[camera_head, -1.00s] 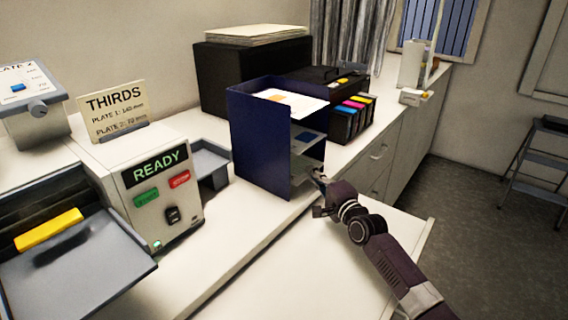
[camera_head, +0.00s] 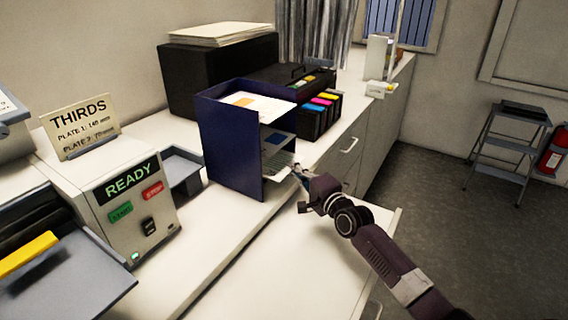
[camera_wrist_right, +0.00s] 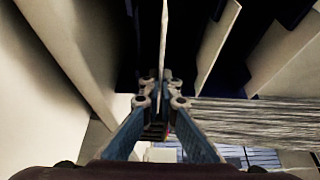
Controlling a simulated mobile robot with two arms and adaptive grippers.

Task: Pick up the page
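The page (camera_head: 279,172) is a pale sheet sticking out of a lower slot of the dark blue sorter (camera_head: 228,150). My right gripper (camera_head: 299,177) is at the sorter's open right side, at the page's outer edge. In the right wrist view the page shows edge-on as a thin white strip (camera_wrist_right: 164,40). It runs down between the two fingertips of the right gripper (camera_wrist_right: 161,88), which are close together on it. Most of the page is hidden inside the sorter. My left gripper is not in view.
Another sheet (camera_head: 262,103) lies on the sorter's top level. Ink cartridges (camera_head: 320,105) and a black printer (camera_head: 215,75) stand behind it. A machine reading READY (camera_head: 125,190) is on the left. The white counter (camera_head: 300,245) below my right arm is clear.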

